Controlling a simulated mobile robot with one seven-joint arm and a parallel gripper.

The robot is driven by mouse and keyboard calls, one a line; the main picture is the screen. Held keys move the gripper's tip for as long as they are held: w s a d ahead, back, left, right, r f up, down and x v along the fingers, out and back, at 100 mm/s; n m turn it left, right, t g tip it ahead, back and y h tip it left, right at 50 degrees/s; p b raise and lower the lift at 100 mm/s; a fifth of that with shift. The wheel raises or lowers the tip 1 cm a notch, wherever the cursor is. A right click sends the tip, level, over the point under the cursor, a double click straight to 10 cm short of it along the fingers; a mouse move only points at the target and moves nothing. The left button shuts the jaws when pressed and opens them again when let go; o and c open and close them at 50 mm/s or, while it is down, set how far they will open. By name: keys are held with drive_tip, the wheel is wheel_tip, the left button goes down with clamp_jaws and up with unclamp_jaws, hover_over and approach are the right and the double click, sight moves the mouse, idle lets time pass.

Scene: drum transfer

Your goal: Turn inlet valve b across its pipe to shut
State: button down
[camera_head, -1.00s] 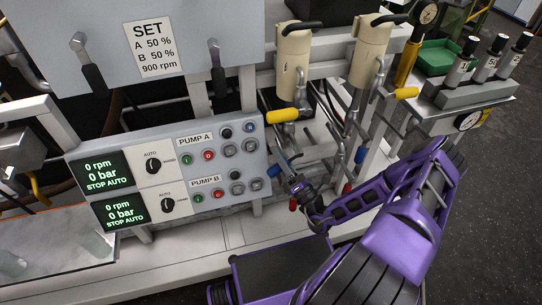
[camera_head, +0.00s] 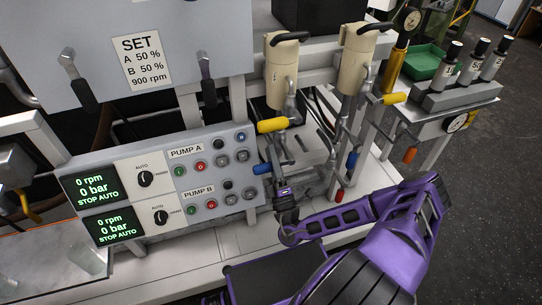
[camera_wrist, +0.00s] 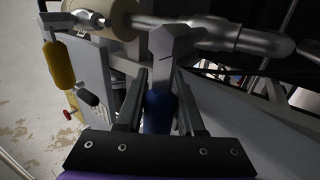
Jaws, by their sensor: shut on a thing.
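The blue valve handle (camera_head: 262,168) sits at the right edge of the pump panel, below a yellow handle (camera_head: 272,125). My gripper (camera_head: 278,172) is at this blue handle, its arm coming from the lower right. In the wrist view, the blue handle (camera_wrist: 157,112) lies between the two dark fingers, and my gripper (camera_wrist: 160,100) is shut on it. A grey lever piece (camera_wrist: 175,45) runs from the handle up to a metal pipe (camera_wrist: 235,37) that crosses the view. The fingers hide part of the handle. I see no letter marking this valve.
A second blue handle (camera_head: 352,160), a red handle (camera_head: 340,195), another yellow handle (camera_head: 395,98) and an orange handle (camera_head: 409,155) stand to the right. The pump panel (camera_head: 160,180) is close on the left. Open floor (camera_head: 475,210) lies at right.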

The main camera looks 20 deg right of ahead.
drive_tip(key=shift+r, duration=0.1)
idle(0.3)
drive_tip(key=c, duration=0.5)
unclamp_jaws()
drive_tip(key=v, duration=1.7)
drive_tip(key=shift+s+a+b, duration=0.1)
drive_tip(key=shift+s+b, duration=0.1)
drive_tip(key=shift+b, duration=0.2)
